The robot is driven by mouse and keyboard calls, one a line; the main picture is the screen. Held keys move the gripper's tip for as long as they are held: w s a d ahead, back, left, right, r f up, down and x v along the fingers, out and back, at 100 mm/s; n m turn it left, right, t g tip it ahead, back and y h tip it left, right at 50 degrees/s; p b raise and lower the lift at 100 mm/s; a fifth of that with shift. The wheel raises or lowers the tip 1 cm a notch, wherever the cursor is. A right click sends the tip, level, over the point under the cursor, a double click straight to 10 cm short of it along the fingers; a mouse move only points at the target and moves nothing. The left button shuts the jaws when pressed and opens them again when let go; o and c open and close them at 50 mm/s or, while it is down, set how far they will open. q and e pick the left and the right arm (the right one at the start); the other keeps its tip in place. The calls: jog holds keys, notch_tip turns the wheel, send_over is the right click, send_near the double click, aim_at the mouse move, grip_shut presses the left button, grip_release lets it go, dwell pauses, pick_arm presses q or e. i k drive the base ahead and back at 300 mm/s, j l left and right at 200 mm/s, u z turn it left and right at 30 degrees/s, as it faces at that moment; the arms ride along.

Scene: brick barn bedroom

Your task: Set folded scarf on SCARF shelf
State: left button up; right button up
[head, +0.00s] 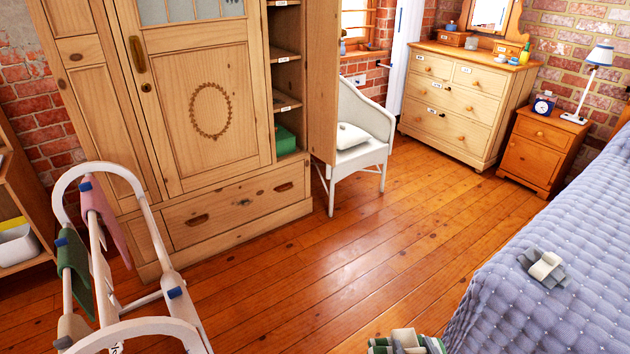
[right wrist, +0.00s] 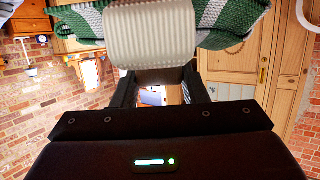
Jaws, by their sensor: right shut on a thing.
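The folded scarf (head: 379,346), striped green and white, is at the bottom edge of the head view, partly cut off. It also shows at the top of the right wrist view (right wrist: 232,22). My right gripper (head: 408,341) is shut on it, and a pale ribbed finger pad (right wrist: 150,35) lies across its middle. The wardrobe's open side has several shelves (head: 287,102) with white labels on their front edges, too small to read. My left gripper is not in view.
A white drying rack (head: 150,225) with clipped cloths stands at the left. A white chair (head: 362,140) stands by the open wardrobe door (head: 322,80). The bed (head: 560,310), with a grey-and-white item (head: 543,265), fills the right. The wooden floor (head: 300,270) between is clear.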

aim_at(276, 55)
jog(key=i+l, duration=0.15)
jog(key=i, duration=0.6)
jog(key=i+l, duration=0.2)
jog(key=i, duration=0.55)
jog(key=i+l, duration=0.15)
jog(key=i, duration=0.65)
